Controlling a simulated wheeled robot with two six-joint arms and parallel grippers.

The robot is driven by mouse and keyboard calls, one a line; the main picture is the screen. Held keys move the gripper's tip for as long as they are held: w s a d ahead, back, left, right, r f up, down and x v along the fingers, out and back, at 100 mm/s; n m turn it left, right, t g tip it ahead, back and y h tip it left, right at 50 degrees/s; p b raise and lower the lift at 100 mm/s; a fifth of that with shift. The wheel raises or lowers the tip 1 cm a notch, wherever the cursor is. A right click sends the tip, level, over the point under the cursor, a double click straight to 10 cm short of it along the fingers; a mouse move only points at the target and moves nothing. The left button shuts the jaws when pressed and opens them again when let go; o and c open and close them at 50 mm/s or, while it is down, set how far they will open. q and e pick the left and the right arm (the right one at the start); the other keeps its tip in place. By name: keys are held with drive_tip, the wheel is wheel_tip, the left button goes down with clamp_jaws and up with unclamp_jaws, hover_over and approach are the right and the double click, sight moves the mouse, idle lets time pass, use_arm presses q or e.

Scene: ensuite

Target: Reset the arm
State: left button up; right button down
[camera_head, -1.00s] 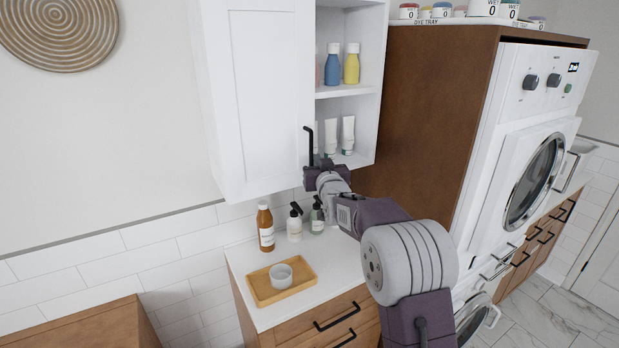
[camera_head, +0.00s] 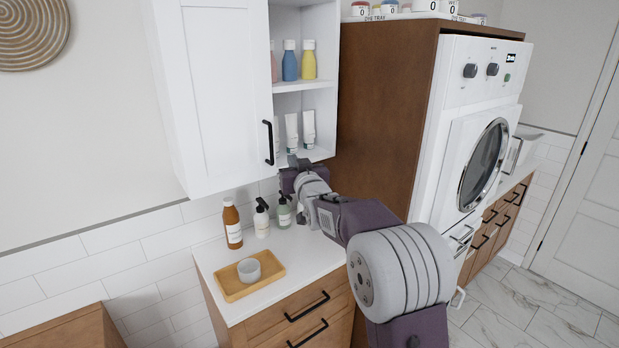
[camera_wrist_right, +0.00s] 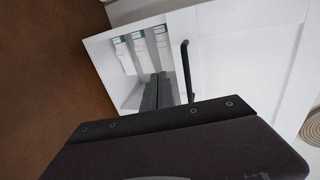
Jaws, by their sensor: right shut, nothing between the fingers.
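My right arm comes in from the lower right of the head view. Its purple-grey gripper (camera_head: 298,162) is just below the open shelves of the white wall cabinet (camera_head: 222,90), right of and below the black door handle (camera_head: 268,142). In the right wrist view the fingers (camera_wrist_right: 158,92) are together and empty, in front of the shelf tubes. The handle (camera_wrist_right: 187,72) shows beside them, apart from them in the picture. My left gripper is not in view.
White tubes (camera_head: 308,128) and coloured bottles (camera_head: 309,60) stand on the shelves. Below, a brown bottle (camera_head: 232,226), pump bottles (camera_head: 262,218) and a wooden tray (camera_head: 232,288) with a bowl (camera_head: 249,270) stand on the counter. A brown tall panel (camera_head: 378,110) and washer (camera_head: 480,160) are right.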

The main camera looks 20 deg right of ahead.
drive_tip(key=s+d+b, duration=0.1)
drive_tip(key=s, duration=0.5)
drive_tip(key=s+a+f+g+y, duration=0.1)
drive_tip(key=s+a+f+g, duration=0.25)
drive_tip(key=f, duration=0.55)
drive_tip(key=s+a+f+g+y, duration=0.1)
drive_tip(key=s+a+f+g, duration=0.15)
drive_tip(key=a+f, duration=0.45)
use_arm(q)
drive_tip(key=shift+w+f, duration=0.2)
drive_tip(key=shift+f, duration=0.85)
use_arm(e)
drive_tip(key=s+f+g, duration=0.5)
drive_tip(key=s+f, duration=0.4)
drive_tip(key=s, duration=0.3)
drive_tip(key=s+f+n+g, duration=0.1)
drive_tip(key=s+f+g, duration=0.4)
drive_tip(key=s+f, duration=0.5)
drive_tip(key=s, duration=0.2)
drive_tip(key=shift+s+d+f+g, duration=0.25)
drive_tip(key=shift+s+d+g, duration=0.05)
drive_tip(key=shift+d+g, duration=0.1)
